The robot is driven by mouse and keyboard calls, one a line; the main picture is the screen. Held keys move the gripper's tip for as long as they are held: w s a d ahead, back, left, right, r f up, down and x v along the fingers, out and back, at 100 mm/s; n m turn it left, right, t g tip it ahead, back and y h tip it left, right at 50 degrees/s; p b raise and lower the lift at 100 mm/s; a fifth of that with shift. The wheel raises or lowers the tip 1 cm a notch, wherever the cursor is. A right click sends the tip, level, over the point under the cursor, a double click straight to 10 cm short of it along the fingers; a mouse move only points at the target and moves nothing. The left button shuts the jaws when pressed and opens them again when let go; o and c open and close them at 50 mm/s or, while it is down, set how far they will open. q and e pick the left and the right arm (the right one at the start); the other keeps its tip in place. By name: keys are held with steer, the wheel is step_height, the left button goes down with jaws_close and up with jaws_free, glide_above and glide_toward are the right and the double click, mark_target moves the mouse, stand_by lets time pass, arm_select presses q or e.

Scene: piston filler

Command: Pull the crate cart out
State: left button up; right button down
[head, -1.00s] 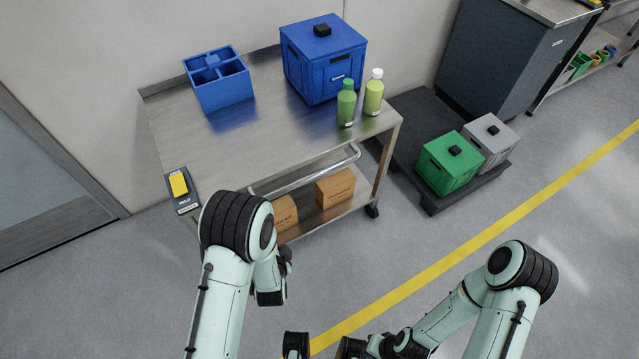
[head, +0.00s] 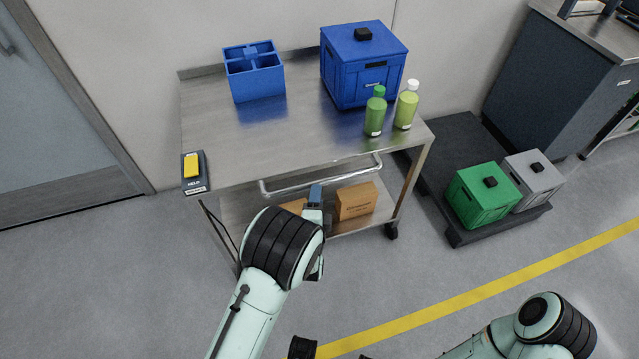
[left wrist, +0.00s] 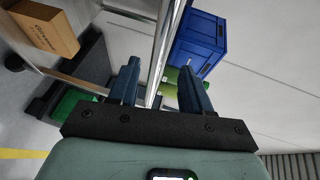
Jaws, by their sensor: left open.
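The crate cart is a steel cart (head: 250,150) against the wall with a tubular push handle (head: 345,174) along its near side. A blue lidded crate (head: 362,75) stands on its top. My left gripper (head: 315,196) is at the handle, in front of the cart. In the left wrist view, its two fingers (left wrist: 160,88) are open, and the shiny handle bar (left wrist: 163,45) runs through the gap between them in the picture. I cannot tell whether they touch it. My right forearm shows at the lower right, but its gripper is out of view.
On the cart top are a blue divided caddy (head: 253,75), a green bottle (head: 375,112), a yellow-green bottle (head: 405,105) and a yellow-and-black device (head: 194,172). Cardboard boxes (head: 356,200) sit below. A dark pallet (head: 440,165) with green (head: 482,195) and grey (head: 533,180) crates stands right. Near floor is clear.

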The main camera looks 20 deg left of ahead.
mark_target(319, 183)
arm_select(q)
steer(key=b+x, duration=0.1)
steer(key=x, duration=0.6)
steer(key=shift+f, duration=0.1)
jaws_close()
